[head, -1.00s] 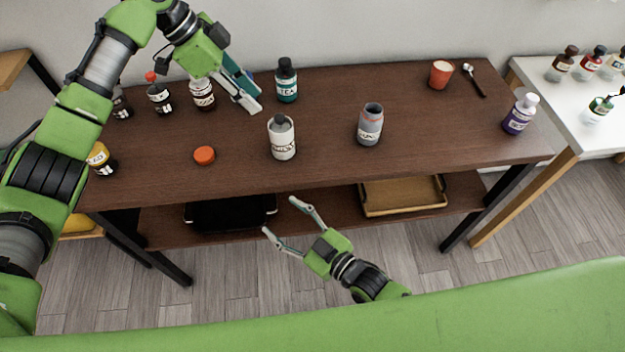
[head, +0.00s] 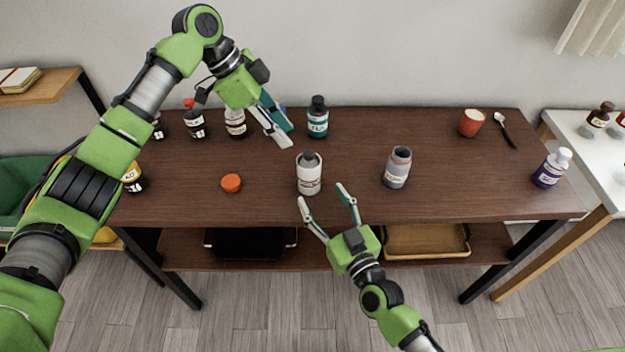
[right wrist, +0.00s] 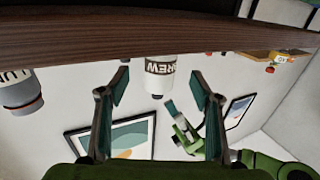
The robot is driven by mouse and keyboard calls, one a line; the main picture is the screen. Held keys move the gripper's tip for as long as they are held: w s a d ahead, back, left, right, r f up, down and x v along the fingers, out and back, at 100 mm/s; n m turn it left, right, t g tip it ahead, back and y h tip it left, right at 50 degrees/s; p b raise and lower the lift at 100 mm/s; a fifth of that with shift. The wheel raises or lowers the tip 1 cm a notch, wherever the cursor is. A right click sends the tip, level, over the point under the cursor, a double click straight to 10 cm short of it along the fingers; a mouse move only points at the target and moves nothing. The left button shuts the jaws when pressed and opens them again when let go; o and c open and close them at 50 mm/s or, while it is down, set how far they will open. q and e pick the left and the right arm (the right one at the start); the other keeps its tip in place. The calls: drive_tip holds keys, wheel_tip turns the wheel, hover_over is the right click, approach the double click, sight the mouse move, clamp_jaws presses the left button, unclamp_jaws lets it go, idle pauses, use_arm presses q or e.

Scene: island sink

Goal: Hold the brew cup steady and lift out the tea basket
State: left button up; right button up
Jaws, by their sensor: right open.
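The brew cup (head: 309,178) is a white cylinder with a dark label, standing upright at the middle of the dark table. The tea basket (head: 309,158) appears as a dark grey top at its mouth; its lower part is hidden. In the right wrist view, which is upside down, the brew cup (right wrist: 160,75) shows its "BREW" label between the fingertips, farther off. My right gripper (head: 322,200) is open and empty at the table's front edge, just in front of the cup and apart from it. My left gripper (head: 284,136) appears open and empty, above the table behind and left of the cup.
A grey jar (head: 397,170) stands to the right of the cup, and an orange lid (head: 231,183) lies to the left. A teal bottle (head: 318,118) stands behind, near my left gripper. A red cup (head: 471,123), a spoon (head: 505,130) and a purple-labelled bottle (head: 551,168) are farther right.

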sight(314, 184)
drive_tip(key=x, duration=0.8)
drive_tip(key=c, duration=1.3)
